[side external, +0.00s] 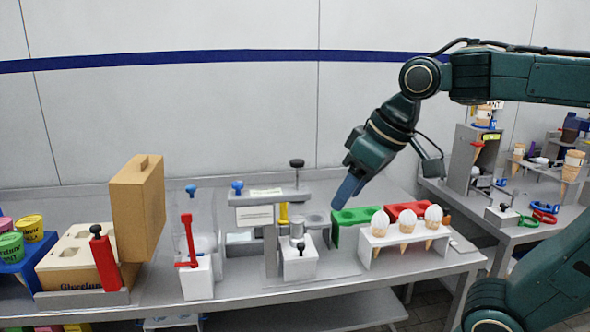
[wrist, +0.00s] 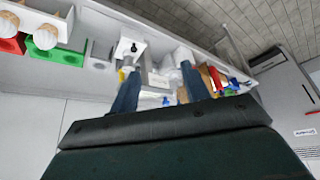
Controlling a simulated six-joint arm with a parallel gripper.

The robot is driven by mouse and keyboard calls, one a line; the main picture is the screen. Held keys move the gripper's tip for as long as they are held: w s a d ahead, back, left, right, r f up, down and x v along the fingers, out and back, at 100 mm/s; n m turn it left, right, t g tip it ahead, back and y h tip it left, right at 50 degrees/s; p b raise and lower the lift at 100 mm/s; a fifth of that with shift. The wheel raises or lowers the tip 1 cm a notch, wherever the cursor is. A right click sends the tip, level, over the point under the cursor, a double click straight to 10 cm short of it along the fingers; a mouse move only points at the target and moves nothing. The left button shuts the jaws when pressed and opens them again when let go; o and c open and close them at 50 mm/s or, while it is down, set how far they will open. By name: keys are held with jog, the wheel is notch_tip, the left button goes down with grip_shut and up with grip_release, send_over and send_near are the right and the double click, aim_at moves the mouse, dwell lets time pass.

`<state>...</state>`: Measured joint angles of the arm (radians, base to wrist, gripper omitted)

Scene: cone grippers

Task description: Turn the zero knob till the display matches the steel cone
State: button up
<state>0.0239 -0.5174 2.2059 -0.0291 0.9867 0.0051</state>
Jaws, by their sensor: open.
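A white box (side external: 299,266) stands near the table's front edge with a small black knob (side external: 301,246) on it. A steel piece (side external: 297,229) sits at its top; I cannot tell whether it is the cone. A white panel (side external: 254,215) hangs on the grey frame behind; no reading is legible. Another black knob (side external: 297,163) tops the frame's post. My gripper (side external: 346,192) is above and right of the box, apart from everything. In the wrist view my gripper (wrist: 160,85) has its blue fingers spread and empty, with a white box and dark knob (wrist: 132,47) beyond them.
A green block (side external: 345,236) and a white rack (side external: 400,250) of cones with white tops stand right of the box. A red-handled white unit (side external: 196,278), a tan case (side external: 138,208) and a red lever (side external: 104,262) stand left. The air around my gripper is free.

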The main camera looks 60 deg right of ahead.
jog(key=shift+s+f, duration=0.45)
jog(key=shift+s, duration=0.15)
jog(key=shift+s, duration=0.1)
